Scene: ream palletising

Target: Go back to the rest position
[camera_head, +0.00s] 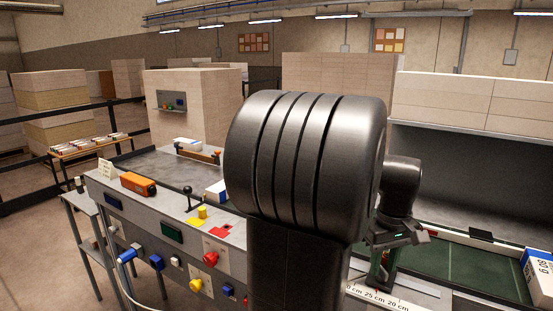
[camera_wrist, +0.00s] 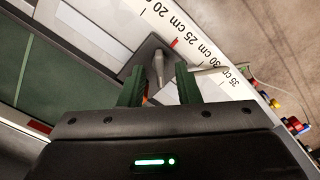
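My gripper (camera_wrist: 159,80) shows in the wrist view as two green fingers set well apart, with a gap between them. A small grey pin on a dark square plate (camera_wrist: 150,50) shows beyond that gap, with space on both sides of it. In the head view my gripper (camera_head: 384,268) is low at the right, over the bench by the green mat, partly hidden behind my own dark arm. A white and blue ream (camera_head: 540,272) stands at the right edge, apart from my gripper.
A ruler strip (camera_head: 380,297) runs along the bench's front edge. The control panel at left carries an orange box (camera_head: 138,184), a black lever (camera_head: 188,196) and a red knob (camera_head: 210,258). The green mat (camera_head: 465,262) is mostly clear. Pale stacks (camera_head: 195,105) stand behind.

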